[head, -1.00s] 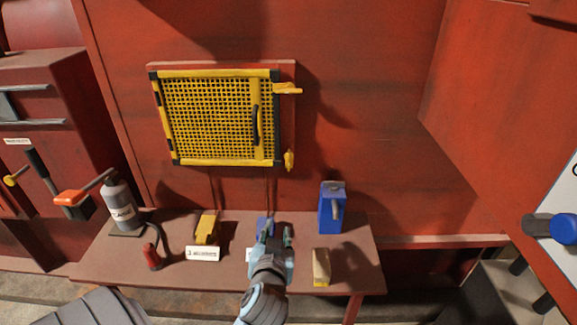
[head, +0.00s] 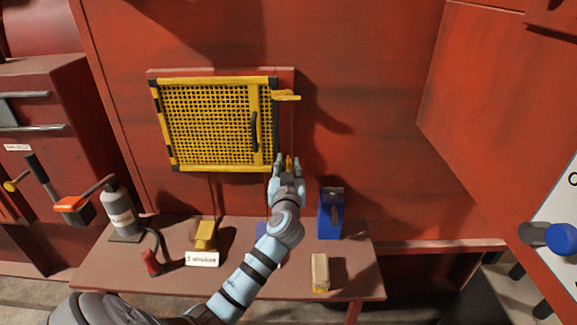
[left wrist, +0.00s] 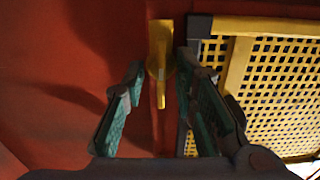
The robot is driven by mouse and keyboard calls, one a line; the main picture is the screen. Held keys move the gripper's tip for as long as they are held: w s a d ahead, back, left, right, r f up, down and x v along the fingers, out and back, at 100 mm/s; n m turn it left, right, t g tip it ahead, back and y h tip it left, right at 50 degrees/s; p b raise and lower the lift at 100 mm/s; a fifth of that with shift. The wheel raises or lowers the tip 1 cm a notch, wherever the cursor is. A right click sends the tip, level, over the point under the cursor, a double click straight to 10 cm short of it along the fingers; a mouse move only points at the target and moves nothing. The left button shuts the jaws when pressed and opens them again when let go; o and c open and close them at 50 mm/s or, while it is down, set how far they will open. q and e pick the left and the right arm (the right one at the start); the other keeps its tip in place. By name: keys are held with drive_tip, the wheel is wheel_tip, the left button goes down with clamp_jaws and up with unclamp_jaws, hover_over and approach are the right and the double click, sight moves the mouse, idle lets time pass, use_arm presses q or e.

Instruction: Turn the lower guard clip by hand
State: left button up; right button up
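The lower guard clip (head: 290,164) is a small yellow piece at the lower right corner of the yellow mesh guard (head: 215,125). In the left wrist view the clip (left wrist: 160,62) points along the picture's vertical, beside the guard's dark corner. My left gripper (head: 284,162) is in front of the clip. In the left wrist view its green-padded fingers (left wrist: 161,75) are spread with the clip between their tips, and gaps show on both sides. The upper clip (head: 286,97) sticks out sideways from the guard's upper right. My right gripper is not in view.
The red wall right of the guard is clear.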

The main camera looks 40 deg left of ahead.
use_arm(q)
clamp_jaws()
drive_tip(key=shift+m, duration=0.4)
drive_tip(key=m, duration=0.2)
drive_tip(key=shift+w+m+p, duration=0.1)
drive_tip(key=shift+m+p, duration=0.2)
drive_tip(key=shift+p, duration=0.05)
drive_tip(key=m+p, duration=0.1)
drive_tip(key=m, duration=0.2)
drive_tip(key=shift+w+f+m, duration=0.1)
drive_tip(key=shift+m, duration=0.2)
drive_tip(key=m, duration=0.2)
drive_tip(key=m+p, duration=0.1)
drive_tip(key=m, duration=0.2)
drive_tip(key=shift+f+m+p, duration=0.25)
drive_tip(key=shift+m+p, duration=0.05)
drive_tip(key=shift+p, duration=0.05)
drive_tip(key=m, duration=0.1)
drive_tip(key=m+p, duration=0.1)
drive_tip(key=m, duration=0.3)
drive_tip(key=shift+d+f+p, duration=0.15)
drive_tip(key=shift+f+p, duration=0.1)
drive_tip(key=shift+p, duration=0.05)
drive_tip(key=shift+m, duration=0.3)
